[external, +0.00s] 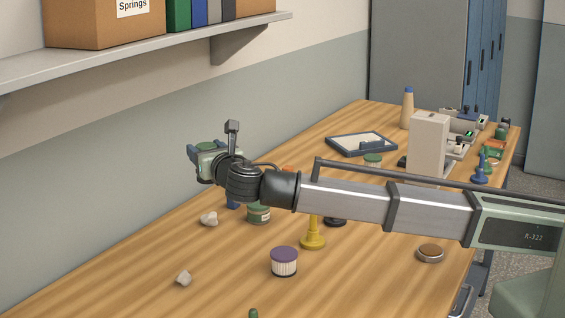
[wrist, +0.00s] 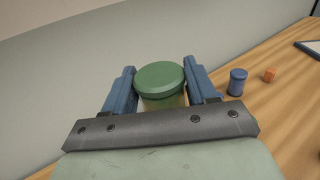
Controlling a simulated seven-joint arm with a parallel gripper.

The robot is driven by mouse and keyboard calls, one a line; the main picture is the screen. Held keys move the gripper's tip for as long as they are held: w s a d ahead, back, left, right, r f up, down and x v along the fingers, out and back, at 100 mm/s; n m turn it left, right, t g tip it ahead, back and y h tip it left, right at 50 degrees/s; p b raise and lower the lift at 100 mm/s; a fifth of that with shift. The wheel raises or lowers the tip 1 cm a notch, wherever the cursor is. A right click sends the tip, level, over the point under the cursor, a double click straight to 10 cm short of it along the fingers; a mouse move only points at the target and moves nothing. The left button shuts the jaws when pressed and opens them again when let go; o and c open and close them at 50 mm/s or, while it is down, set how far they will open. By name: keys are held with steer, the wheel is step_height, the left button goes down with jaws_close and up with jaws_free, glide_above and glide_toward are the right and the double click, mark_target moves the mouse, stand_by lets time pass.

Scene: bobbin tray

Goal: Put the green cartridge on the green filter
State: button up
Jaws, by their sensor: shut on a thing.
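My gripper (external: 206,152) is shut on a green-lidded cylinder, the green cartridge (wrist: 160,77). It sits upright between the two blue fingers in the wrist view, its lower body partly hidden by the gripper. In the external view the arm reaches left, and the cartridge (external: 207,145) is held above the far-left part of the table.
A green labelled can (external: 258,214), a purple-topped filter (external: 284,262), a yellow stand (external: 313,235) and a brown-topped disc (external: 430,252) stand on the table. A blue bobbin (wrist: 237,82) and an orange block (wrist: 270,75) are right of my gripper. A framed tray (external: 338,149) lies behind.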

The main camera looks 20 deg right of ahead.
steer(key=w+d+m+h, duration=0.35)
steer(key=w+d, duration=0.85)
steer(key=w, duration=0.5)
steer(key=m+h, duration=0.2)
steer(key=h, duration=0.4)
glide_above(372, 157)
steer(key=shift+y, duration=0.25)
steer(key=shift+w+f, duration=0.1)
steer(key=shift+f, duration=6.25)
steer(key=shift+f, duration=0.15)
